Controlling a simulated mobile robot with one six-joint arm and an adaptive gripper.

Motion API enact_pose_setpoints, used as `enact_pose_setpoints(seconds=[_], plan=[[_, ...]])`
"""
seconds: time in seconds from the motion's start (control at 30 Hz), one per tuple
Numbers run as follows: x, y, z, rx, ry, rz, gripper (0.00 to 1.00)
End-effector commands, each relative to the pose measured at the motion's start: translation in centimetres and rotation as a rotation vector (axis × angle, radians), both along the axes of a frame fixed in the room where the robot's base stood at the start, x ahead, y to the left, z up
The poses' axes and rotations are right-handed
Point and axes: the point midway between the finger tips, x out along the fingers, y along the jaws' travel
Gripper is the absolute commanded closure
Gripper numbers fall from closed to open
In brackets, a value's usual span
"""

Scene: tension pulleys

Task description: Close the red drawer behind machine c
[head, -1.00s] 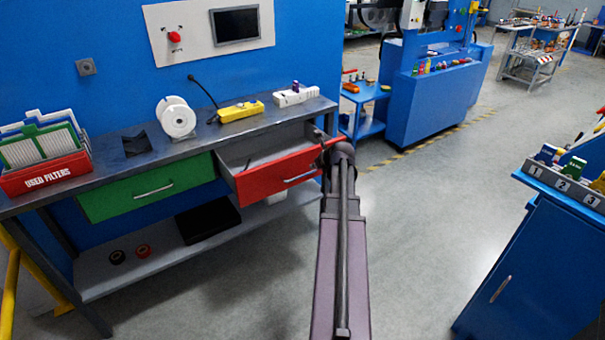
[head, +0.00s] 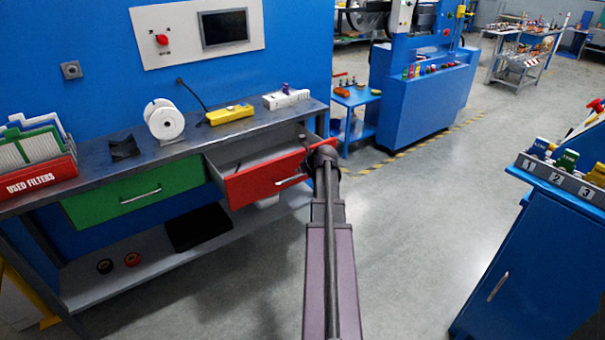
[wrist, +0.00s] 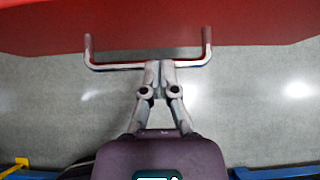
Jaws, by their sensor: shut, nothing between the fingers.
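The red drawer (head: 262,182) sticks out from under the grey workbench, open, with its inside showing. Its front fills the top of the wrist view (wrist: 160,25), with the pale U-shaped handle (wrist: 118,67) below it. My gripper (wrist: 159,64) is shut and empty, its fingertips at the middle of the handle bar and overlapping it in the picture. I cannot tell whether they touch it. In the head view my arm ends at the drawer's right end and hides the fingers.
A closed green drawer (head: 135,194) sits left of the red one. The workbench (head: 90,163) holds a white spool (head: 164,120), a yellow power strip (head: 230,115) and a used-filters box (head: 40,180). A blue cabinet (head: 525,260) stands at right. Open floor lies between.

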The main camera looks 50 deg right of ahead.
Motion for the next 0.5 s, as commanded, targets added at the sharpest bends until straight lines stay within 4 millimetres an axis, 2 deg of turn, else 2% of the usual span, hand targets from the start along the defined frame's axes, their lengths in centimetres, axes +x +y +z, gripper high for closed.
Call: enact_pose_setpoints(seconds=[0.03, 0.2, 0.5], plan=[[0.6, -0.2, -0.8, 0.0, 0.0, 0.0, 1.0], [1.8, -0.6, -2.1, 0.0, 0.0, 0.0, 1.0], [3.4, -0.9, -3.4, -0.001, 0.0, -0.001, 1.0]])
